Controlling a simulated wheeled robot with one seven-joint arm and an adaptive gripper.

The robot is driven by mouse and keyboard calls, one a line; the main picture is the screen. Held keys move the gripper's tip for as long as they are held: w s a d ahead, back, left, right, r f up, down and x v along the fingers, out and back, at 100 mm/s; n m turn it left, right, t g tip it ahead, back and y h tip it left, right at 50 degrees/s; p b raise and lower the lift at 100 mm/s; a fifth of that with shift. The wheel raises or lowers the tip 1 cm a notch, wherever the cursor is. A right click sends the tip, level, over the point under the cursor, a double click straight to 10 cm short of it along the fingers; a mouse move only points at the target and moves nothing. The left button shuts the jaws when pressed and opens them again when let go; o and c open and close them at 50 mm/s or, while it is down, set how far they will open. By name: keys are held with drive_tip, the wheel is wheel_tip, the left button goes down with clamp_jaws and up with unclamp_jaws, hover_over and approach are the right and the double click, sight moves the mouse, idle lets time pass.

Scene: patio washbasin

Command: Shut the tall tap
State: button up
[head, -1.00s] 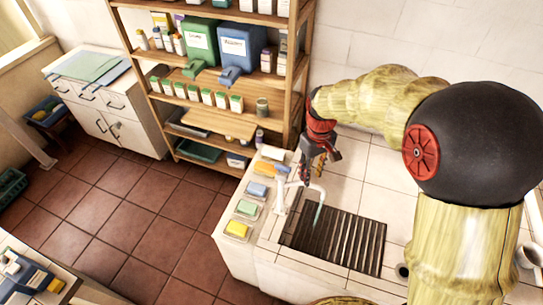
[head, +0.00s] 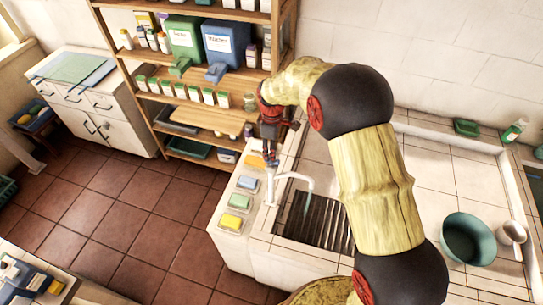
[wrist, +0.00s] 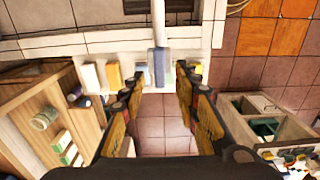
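The tall tap (head: 270,188) is a pale upright post at the left edge of the sink. Its spout reaches right, and a bluish stream of water (head: 309,204) hangs from its end over the dark slatted grate (head: 325,222). In the wrist view the tap (wrist: 158,22) comes in from the top, with a grey-blue part (wrist: 160,66), perhaps its lever, toward my fingers. My gripper (head: 271,150) is above and behind the tap in the head view. In the wrist view my gripper (wrist: 160,84) is open and empty, its fingers on either side of the grey-blue part, contact unclear.
Sponges or soaps on small trays, yellow (head: 231,222), green (head: 238,201) and blue (head: 247,184), line the ledge left of the tap. A wooden shelf (head: 215,118) with boxes stands close behind my gripper. A teal bowl (head: 468,240) and a mug (head: 511,232) stand at the right.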

drive_tip(key=shift+f+p, duration=0.3)
drive_tip(key=shift+f, duration=1.65)
drive_tip(key=shift+c, duration=0.3)
clamp_jaws()
